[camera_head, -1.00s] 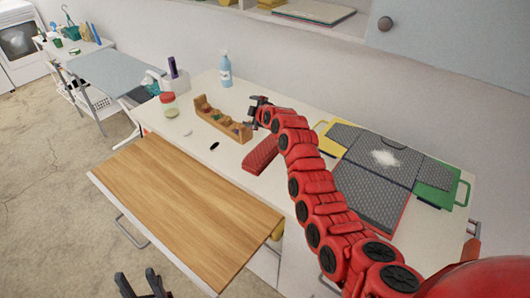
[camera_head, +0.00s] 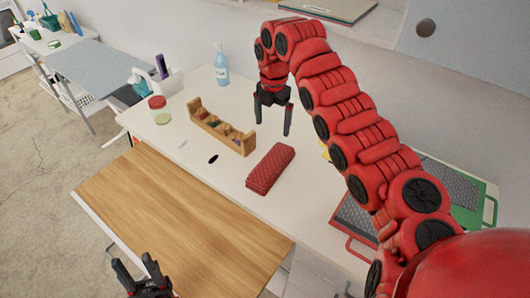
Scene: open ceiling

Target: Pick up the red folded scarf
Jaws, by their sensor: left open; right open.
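The red folded scarf (camera_head: 270,168) lies flat on the white table in the middle of the head view, fully visible. My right gripper (camera_head: 272,120) hangs above and behind the scarf, pointing down, with its two fingers apart and nothing between them. It appears apart from the scarf. My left gripper (camera_head: 136,272) shows at the bottom edge, in front of the wooden board, with its fingers apart and empty.
A wooden box with small coloured items (camera_head: 222,131) stands left of the scarf. A jar (camera_head: 159,110) and a blue spray bottle (camera_head: 221,69) stand farther left and back. A wooden board (camera_head: 180,220) spans the front. A green-edged tray (camera_head: 490,205) lies right, partly behind my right arm.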

